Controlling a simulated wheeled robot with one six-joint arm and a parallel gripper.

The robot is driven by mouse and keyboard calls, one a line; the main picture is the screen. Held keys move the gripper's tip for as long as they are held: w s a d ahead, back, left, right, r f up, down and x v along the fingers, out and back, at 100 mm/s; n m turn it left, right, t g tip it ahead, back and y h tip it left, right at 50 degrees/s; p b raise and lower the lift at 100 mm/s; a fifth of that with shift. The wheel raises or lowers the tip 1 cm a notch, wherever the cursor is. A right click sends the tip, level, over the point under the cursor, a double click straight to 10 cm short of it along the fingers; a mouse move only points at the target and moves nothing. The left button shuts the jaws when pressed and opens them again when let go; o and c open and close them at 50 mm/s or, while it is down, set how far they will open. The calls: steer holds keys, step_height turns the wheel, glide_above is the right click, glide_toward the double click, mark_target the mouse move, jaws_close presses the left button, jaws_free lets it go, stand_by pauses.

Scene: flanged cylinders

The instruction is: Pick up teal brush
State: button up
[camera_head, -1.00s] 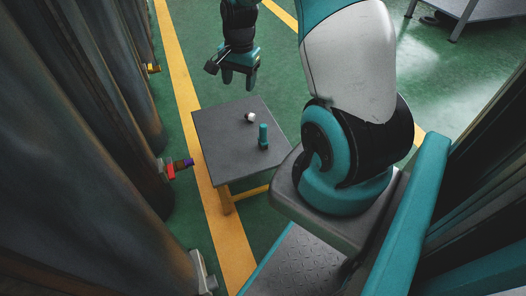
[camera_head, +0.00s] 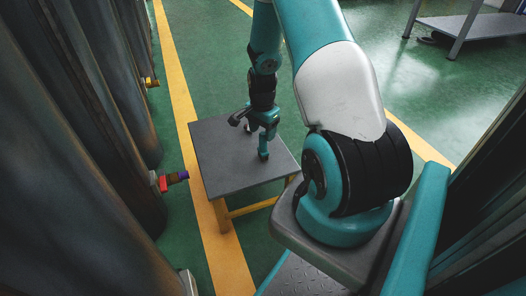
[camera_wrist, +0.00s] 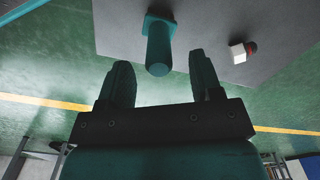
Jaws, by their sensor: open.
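The teal brush (camera_head: 263,154) stands upright on the small grey table (camera_head: 225,165), partly hidden by my gripper in the head view. In the wrist view the teal brush (camera_wrist: 159,50) shows as a cylinder with a wider flange at its far end. Its near end lies between the lines of my two fingers. My gripper (camera_wrist: 160,64) is open and empty, with one dark finger on each side of the brush in the picture. In the head view my gripper (camera_head: 266,128) is just above the brush. I cannot tell whether the fingers touch it.
A grey bench (camera_head: 470,25) stands far right.

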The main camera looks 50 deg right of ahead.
mark_target(263, 141)
step_height(263, 141, down, 5)
steer(key=b, duration=0.3)
steer(key=shift+s+d+f, duration=0.1)
steer(key=shift+d, duration=0.05)
steer(key=c, duration=1)
steer(key=shift+r, duration=0.2)
